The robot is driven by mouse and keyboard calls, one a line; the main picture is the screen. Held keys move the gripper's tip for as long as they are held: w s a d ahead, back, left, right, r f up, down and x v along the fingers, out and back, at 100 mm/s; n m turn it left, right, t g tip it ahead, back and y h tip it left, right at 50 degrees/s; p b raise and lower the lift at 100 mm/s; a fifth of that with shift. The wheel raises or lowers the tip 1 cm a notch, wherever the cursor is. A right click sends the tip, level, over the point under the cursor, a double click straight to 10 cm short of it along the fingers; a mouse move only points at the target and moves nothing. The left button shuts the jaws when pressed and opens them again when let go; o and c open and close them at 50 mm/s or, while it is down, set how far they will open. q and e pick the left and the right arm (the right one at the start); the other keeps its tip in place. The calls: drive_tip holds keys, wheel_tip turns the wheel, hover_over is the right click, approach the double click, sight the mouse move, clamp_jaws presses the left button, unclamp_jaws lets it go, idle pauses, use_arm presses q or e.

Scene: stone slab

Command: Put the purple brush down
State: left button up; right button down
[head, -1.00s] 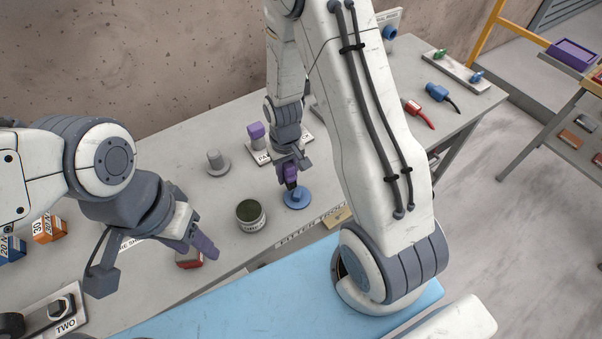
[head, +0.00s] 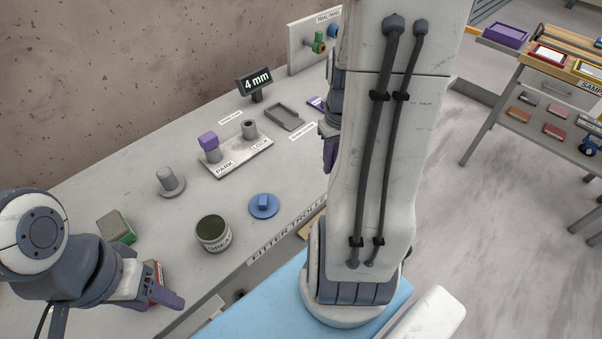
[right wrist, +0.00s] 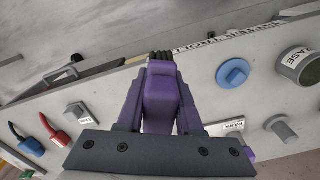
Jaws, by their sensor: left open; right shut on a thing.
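The purple brush (right wrist: 162,92) is held between the fingers of my right gripper (right wrist: 160,105), which is shut on it. Its dark bristles point away from the wrist, and I cannot tell whether they touch anything. In the head view my right gripper (head: 330,152) shows only partly at the edge of my arm link, and the brush cannot be made out there. My left gripper (head: 160,298) is open at the lower left, beside a red block (head: 152,282) on the bench.
The bench (head: 190,140) holds a blue knobbed disc (head: 263,207), an open grease can (head: 213,235), a grey peg (head: 170,182), a PARK/LOCK block (head: 236,158), a shallow grey tray (head: 284,118) and a 4 mm display (head: 255,84). Bare bench lies between block and disc.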

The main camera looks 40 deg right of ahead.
drive_tip(key=p, duration=0.1)
hover_over(301, 175)
wheel_tip(301, 175, down, 6)
drive_tip(key=shift+f, duration=0.1)
wheel_tip(301, 175, down, 4)
drive_tip(key=shift+r, duration=0.1)
drive_tip(key=shift+f, duration=0.2)
drive_tip(key=c, duration=0.6)
unclamp_jaws()
drive_tip(key=shift+o, duration=0.2)
